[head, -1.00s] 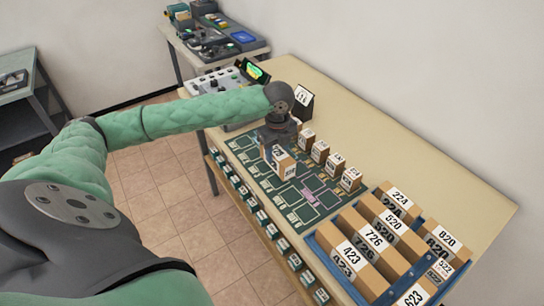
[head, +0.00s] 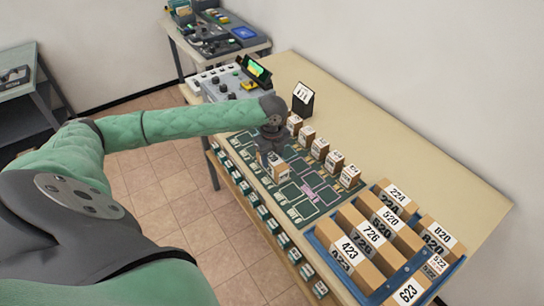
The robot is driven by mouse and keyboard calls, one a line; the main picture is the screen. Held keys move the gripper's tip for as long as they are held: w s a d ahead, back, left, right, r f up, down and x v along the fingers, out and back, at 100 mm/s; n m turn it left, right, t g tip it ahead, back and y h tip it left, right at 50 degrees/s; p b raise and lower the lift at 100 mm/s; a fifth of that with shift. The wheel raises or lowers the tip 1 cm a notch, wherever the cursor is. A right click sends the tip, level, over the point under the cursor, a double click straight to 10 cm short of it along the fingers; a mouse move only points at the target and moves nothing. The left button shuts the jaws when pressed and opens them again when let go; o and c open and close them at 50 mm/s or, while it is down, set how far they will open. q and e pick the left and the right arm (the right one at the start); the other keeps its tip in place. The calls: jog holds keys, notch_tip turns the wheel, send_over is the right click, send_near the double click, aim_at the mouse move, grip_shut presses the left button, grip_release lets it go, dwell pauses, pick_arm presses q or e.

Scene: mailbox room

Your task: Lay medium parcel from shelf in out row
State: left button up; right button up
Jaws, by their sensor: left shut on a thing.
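My left gripper (head: 273,152) is shut on a small cardboard parcel (head: 279,173) with a white label. The parcel is low over or on the dark green mat (head: 318,206) with outlined slots; I cannot tell whether it touches the mat. The gripper hides its top and far side. Several similar small parcels (head: 320,149) stand in a row along the mat's back edge. Larger numbered parcels (head: 374,236) stand in a blue tray (head: 335,262) at the right end of the table. My right gripper is not in view.
A black stand with a numbered card (head: 303,98) is behind the row. A control panel with a lit screen (head: 256,70) is at the table's far end. Labelled slots (head: 262,212) line the front edge. The back strip of the tabletop (head: 390,140) is clear.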

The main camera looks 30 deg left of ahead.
aim_at(272, 157)
pick_arm(q)
jog(key=o, duration=1.1)
jog(key=shift+f, duration=0.1)
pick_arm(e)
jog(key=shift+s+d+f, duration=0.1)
pick_arm(q)
jog(key=shift+r, duration=0.25)
notch_tip(272, 157, up, 2)
jog(key=shift+r+b, duration=0.1)
jog(key=shift+b, duration=0.55)
jog(key=shift+r+b, duration=1.25)
jog(key=shift+r, duration=3.55)
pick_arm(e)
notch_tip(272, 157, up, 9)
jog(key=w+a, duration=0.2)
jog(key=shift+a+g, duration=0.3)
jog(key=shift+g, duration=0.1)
pick_arm(q)
jog(key=shift+s+f, duration=0.1)
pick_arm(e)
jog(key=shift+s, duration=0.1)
